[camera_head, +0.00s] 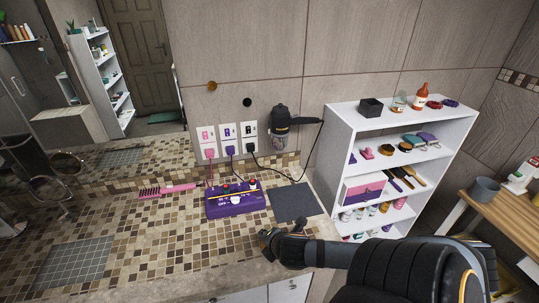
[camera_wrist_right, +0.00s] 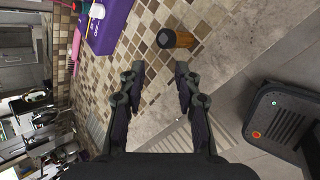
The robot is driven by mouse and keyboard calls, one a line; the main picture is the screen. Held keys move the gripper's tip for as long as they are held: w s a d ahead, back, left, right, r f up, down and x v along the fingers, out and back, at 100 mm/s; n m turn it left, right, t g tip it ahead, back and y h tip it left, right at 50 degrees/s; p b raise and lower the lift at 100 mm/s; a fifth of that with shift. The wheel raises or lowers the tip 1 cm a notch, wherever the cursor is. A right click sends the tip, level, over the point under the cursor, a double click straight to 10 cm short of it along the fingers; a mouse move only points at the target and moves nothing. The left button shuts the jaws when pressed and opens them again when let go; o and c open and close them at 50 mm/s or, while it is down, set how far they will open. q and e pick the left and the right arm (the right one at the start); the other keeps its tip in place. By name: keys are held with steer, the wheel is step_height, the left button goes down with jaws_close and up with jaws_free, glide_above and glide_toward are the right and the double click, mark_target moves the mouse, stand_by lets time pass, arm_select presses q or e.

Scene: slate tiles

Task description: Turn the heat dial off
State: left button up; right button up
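A purple box (camera_head: 234,203) with several small red, white and dark parts on top stands on the mosaic counter; I cannot tell which part is the heat dial. In the right wrist view the box (camera_wrist_right: 107,25) is partly cut off at the upper left, with a white knob-like part (camera_wrist_right: 96,11) on it. My right gripper (camera_head: 285,242) is over the counter's front edge, in front of the box and apart from it. In the right wrist view its fingers (camera_wrist_right: 159,76) are spread with nothing between them. My left gripper is not in view.
A dark cylinder with a brown end (camera_wrist_right: 175,39) lies on the counter just beyond my right fingers. A pink brush-like tool (camera_head: 166,190) lies left of the box. A dark mat (camera_head: 293,203) is at its right. Cords run to wall sockets (camera_head: 228,131). White shelves (camera_head: 341,155) stand right.

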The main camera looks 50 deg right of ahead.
steer(key=s+m, duration=0.1)
steer(key=m, duration=0.1)
steer(key=a+m, duration=0.1)
steer(key=m, duration=0.1)
steer(key=s+a+m+g, duration=0.1)
steer(key=m, duration=0.1)
steer(key=shift+s+f, duration=0.3)
steer(key=shift+f, duration=0.1)
